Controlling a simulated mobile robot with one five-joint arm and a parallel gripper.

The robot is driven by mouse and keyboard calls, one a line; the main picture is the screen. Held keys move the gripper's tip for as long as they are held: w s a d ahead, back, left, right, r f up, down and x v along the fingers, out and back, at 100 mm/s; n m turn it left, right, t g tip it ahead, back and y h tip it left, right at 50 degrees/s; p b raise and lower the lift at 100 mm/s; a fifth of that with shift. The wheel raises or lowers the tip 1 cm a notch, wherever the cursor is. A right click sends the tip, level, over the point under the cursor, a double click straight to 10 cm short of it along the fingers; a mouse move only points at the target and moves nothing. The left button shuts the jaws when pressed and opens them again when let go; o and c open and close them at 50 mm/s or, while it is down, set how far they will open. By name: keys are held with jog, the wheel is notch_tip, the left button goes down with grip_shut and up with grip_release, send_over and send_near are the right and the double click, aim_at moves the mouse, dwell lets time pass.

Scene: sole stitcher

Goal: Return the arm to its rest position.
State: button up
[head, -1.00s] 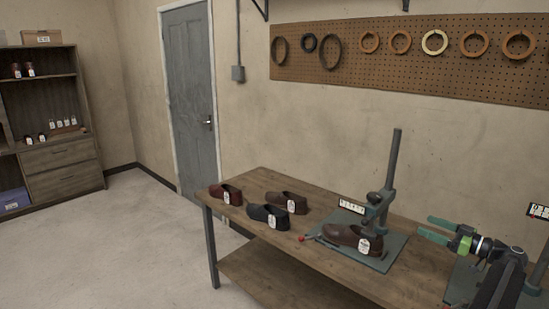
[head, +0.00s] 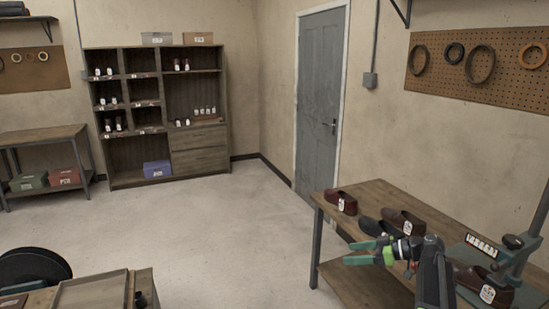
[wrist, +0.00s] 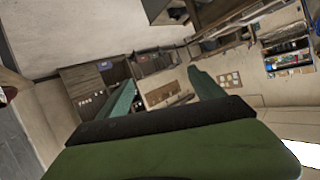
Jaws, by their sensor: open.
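My gripper (head: 362,252) shows at the lower right of the head view, with its green fingers spread and nothing between them. It is in front of the wooden workbench (head: 375,190) and points left. In the wrist view my gripper (wrist: 160,92) is also open and empty, with the room beyond it tilted. My arm runs down from it to the bottom edge of the head view.
Shoes, one a red-brown shoe (head: 341,202), stand on the workbench beside a green stitcher (head: 520,245). A wooden shelf unit (head: 150,160) and a grey door (head: 320,100) are behind. The middle floor (head: 220,220) is clear.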

jog(key=s+a+f+g+h+p, duration=0.1)
jog(key=s+a+f+g+h, duration=0.15)
jog(key=a, duration=0.55)
jog(key=s+a+f+m+g+h, duration=0.15)
jog(key=s+a+f, duration=0.25)
jog(key=a, duration=0.5)
jog(key=s+a+f+n+g+h+p, duration=0.1)
jog(key=s+a+f+g, duration=0.15)
jog(key=a, duration=0.55)
jog(key=s+d+f+m+h, duration=0.4)
jog(key=s+d+m+h, duration=0.2)
jog(key=m, duration=0.4)
jog(key=d+h, duration=0.1)
jog(key=d, duration=0.1)
jog(key=shift+s+d+f, duration=0.15)
jog(key=shift+s+d, duration=0.1)
jog(key=shift+d, duration=0.05)
